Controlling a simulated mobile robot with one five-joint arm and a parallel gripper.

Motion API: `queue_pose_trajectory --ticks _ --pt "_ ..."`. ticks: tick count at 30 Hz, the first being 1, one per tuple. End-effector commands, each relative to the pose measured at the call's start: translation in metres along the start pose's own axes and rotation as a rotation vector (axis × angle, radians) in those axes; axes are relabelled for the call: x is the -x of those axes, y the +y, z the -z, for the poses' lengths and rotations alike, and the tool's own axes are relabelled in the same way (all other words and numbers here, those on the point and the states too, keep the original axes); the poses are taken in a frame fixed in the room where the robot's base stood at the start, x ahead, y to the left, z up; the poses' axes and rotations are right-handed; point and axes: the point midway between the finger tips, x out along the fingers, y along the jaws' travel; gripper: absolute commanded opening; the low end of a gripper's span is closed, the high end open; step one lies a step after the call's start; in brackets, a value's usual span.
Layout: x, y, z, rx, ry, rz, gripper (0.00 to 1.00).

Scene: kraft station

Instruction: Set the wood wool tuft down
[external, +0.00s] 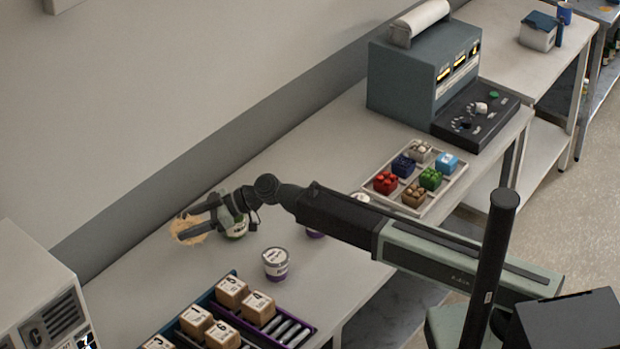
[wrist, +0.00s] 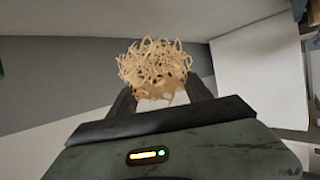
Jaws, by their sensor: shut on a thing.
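The wood wool tuft (external: 188,229) is a pale tan tangle of curly strands. In the wrist view the tuft (wrist: 155,66) sits at the ends of my two dark fingers. My gripper (external: 196,219) is shut on it, with the arm stretched left over the table. The gripper also shows in the wrist view (wrist: 160,92). The tuft appears held above the table (external: 125,300); its exact height cannot be told. A tub with a green and white label (external: 236,226) stands close behind the gripper, partly hidden by it.
A white tub with a purple band (external: 276,264) stands right of the gripper. A rack (external: 308,326) of numbered wooden blocks lies in front. A tray (external: 455,186) of coloured blocks and a grey-blue machine (external: 402,82) stand farther back. The table between tub and rack is bare.

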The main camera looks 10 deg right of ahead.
Motion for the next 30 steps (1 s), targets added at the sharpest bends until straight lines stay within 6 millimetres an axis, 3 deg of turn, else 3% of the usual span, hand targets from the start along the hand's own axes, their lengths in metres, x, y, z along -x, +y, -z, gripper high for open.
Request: queue_pose_trajectory --ticks 1,3,7,14,22,27,30 --pt "-0.014 -0.018 -0.002 0.002 0.001 0.002 0.20" --pt "-0.025 -0.034 0.001 0.000 0.004 -0.001 0.20" --pt "-0.034 -0.048 0.004 -0.001 0.007 -0.004 0.20" --pt "-0.039 -0.050 -0.005 -0.002 0.007 -0.004 0.20" --pt "-0.060 -0.049 -0.055 -0.002 0.007 -0.003 0.20" --pt "-0.060 -0.049 -0.055 -0.001 0.007 -0.002 0.20" --pt "-0.065 -0.049 -0.066 -0.001 0.007 -0.002 0.20"
